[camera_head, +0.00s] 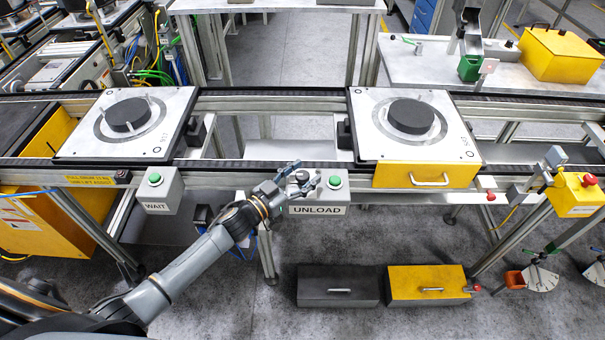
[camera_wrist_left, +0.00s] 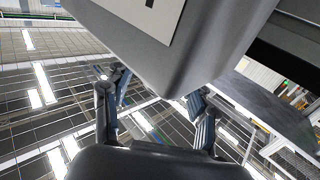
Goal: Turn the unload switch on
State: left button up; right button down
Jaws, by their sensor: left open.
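The grey unload switch box (camera_head: 318,210), labelled UNLOAD, is fixed to the front rail of the conveyor. A green button (camera_head: 335,182) sits on its top right. My left gripper (camera_head: 300,178) is at the top left of the box, over a round dark control that it partly hides. Its fingers are spread and hold nothing. In the left wrist view, the fingers (camera_wrist_left: 158,90) are apart, with the grey box (camera_wrist_left: 205,55) large and close in front of and between them. I cannot tell whether they touch it. The switch's position cannot be made out. My right gripper is not in view.
A similar WAIT box (camera_head: 158,190) with a green button is to the left. Two pallets with dark discs, one left (camera_head: 75,140) and one right (camera_head: 366,120), rest on the conveyor. A yellow drawer (camera_head: 390,175) is close right of the unload box. Dark and yellow boxes lie on the floor.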

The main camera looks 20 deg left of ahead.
pick_arm(q)
jog(key=c, duration=1.2)
jog(key=shift+f+m, duration=0.1)
jog(key=shift+m, duration=0.2)
jog(key=m+g+h+b, duration=0.1)
jog(key=g+h, duration=0.1)
jog(key=shift+a+m+h, duration=0.1)
jog(key=shift+m+h, duration=0.3)
jog(key=m+g+h+b, duration=0.2)
jog(key=m+g+b, duration=0.1)
jog(key=g+b, duration=0.1)
jog(key=m+g+h+b, duration=0.2)
jog(key=g+b, duration=0.2)
jog(key=b, duration=0.2)
jog(key=m+g+h+b, duration=0.2)
jog(key=m+g+b, duration=0.1)
jog(key=g+b, duration=0.1)
jog(key=shift+f+m+b, duration=0.25)
jog(key=shift+m+b, duration=0.05)
jog(key=shift+b, duration=0.25)
jog(key=shift+r+m+g+b, duration=0.25)
jog(key=shift+m+g+b, duration=0.35)
jog(key=shift+g+b, duration=0.4)
